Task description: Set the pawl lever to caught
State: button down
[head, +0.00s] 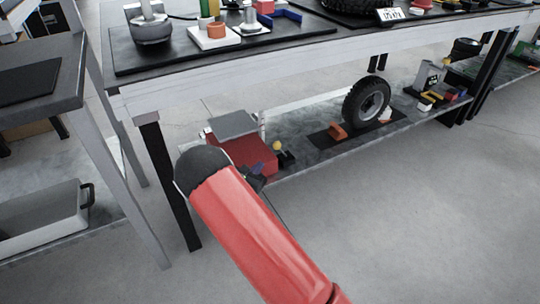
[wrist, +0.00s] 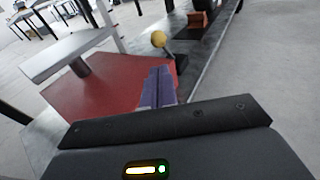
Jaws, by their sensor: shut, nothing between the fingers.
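The lever (head: 277,146) has a yellow ball knob on a short dark stem, beside a red block (head: 244,154) on the low shelf. In the wrist view the lever's yellow knob (wrist: 158,39) stands beyond my fingers, its stem leaning from a dark mount at the red base's edge (wrist: 100,95). My gripper (head: 258,169) is at the near side of the red block, short of the knob. In the wrist view my gripper's purple fingers (wrist: 160,70) lie together, with nothing between them and apart from the knob. Which setting the lever is in, I cannot tell.
A grey plate (head: 232,125) stands raised above the red block at the left. The workbench top (head: 190,76) overhangs the shelf, with a black leg (head: 168,175) at left. A tyre (head: 366,102) and an orange piece (head: 338,131) are farther right. The floor in front is clear.

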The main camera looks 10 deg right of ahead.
aim_at(270, 160)
jog(key=shift+a, duration=0.1)
jog(key=x, duration=1)
dwell(0.6)
